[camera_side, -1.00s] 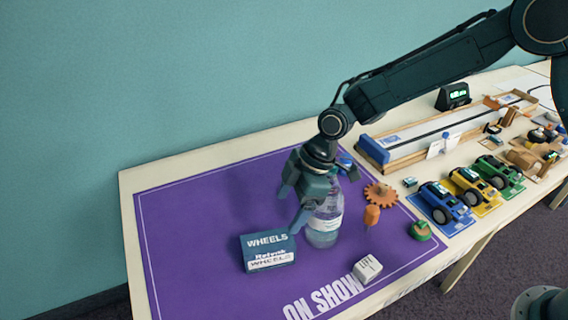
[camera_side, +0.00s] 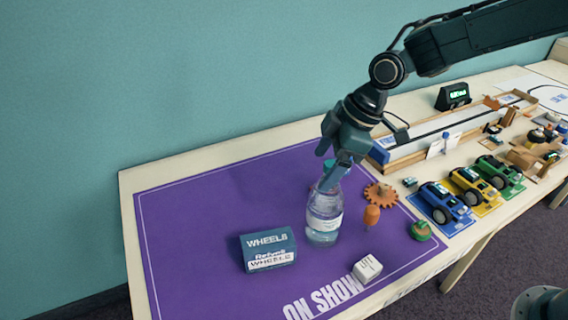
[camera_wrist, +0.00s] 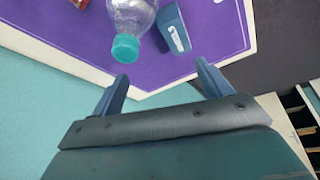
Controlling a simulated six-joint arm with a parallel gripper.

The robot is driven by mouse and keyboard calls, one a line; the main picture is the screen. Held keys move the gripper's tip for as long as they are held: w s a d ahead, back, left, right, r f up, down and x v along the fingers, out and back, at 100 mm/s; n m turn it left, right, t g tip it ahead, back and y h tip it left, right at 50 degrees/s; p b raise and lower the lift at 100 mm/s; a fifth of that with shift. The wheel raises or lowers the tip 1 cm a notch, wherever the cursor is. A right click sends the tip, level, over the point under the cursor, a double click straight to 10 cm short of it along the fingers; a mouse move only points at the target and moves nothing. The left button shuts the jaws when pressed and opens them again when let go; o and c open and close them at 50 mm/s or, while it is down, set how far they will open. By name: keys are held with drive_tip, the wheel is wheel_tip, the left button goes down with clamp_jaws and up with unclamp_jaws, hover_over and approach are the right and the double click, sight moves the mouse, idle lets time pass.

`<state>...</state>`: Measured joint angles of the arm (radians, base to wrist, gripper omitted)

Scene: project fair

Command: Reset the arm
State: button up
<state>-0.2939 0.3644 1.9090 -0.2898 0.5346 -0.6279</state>
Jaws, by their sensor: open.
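My gripper (camera_side: 328,170) is open and empty, tilted downward above the purple mat. In the side view its fingers overlap the top of the clear bottle (camera_side: 322,222), hiding part of it. The bottle stands upright on the mat. In the wrist view both fingers of my gripper (camera_wrist: 162,80) are spread apart, and the bottle with its teal cap (camera_wrist: 125,47) lies beyond them, not between them.
The mat (camera_side: 200,220) also holds a blue WHEELS box (camera_side: 268,250), a white block (camera_side: 367,268), an orange gear (camera_side: 380,194), an orange-brown peg (camera_side: 371,215) and a green piece (camera_side: 421,231). Toy cars (camera_side: 444,202) and a wooden track (camera_side: 420,148) stand at right. The mat's left side is clear.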

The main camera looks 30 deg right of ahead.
drive_tip(key=s+d+r+m+t+h, duration=0.1)
drive_tip(key=s+d+r+m, duration=0.2)
drive_tip(key=s+d+r, duration=0.35)
drive_tip(key=s+d+r+m+t+h, duration=0.1)
drive_tip(key=s+d+r+m, duration=0.1)
drive_tip(key=s+d+m, duration=0.3)
drive_tip(key=s+d+r+m+t+h, duration=0.1)
drive_tip(key=s+d+r+m, duration=0.2)
drive_tip(key=s+d, duration=0.5)
drive_tip(key=s+m, duration=0.1)
drive_tip(key=s, duration=0.5)
drive_tip(key=shift+d+m+h, duration=0.3)
drive_tip(key=shift+m+h, duration=0.1)
